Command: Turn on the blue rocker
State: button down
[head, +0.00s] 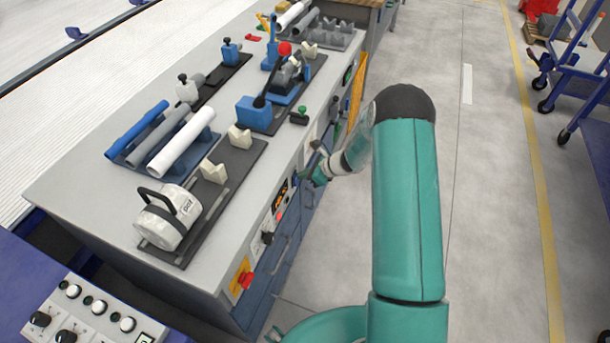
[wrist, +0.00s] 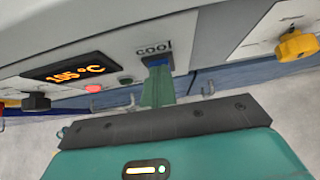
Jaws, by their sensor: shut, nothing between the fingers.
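The blue rocker (wrist: 158,60) is on the bench's front panel, just under the word "cool" in the wrist view. Its lower part is hidden behind my fingers, and I cannot tell which way it is tipped. My gripper (wrist: 158,82) is shut and empty, with its green fingertips right at the rocker. Whether they touch it is not clear. In the head view my gripper (head: 316,174) is at the front face of the bench, and the rocker is hidden there.
Beside the rocker are an orange temperature display (wrist: 76,68), a pink-red button (wrist: 96,88), a black knob (wrist: 36,101) and a yellow knob (wrist: 295,46). Drawer handles lie below. The bench top (head: 100,190) holds pipes and a white canister (head: 168,218).

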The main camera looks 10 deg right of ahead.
jog(key=shift+r, duration=0.7)
jog(key=v, duration=1.3)
jog(key=shift+r, duration=0.25)
jog(key=shift+a, duration=0.1)
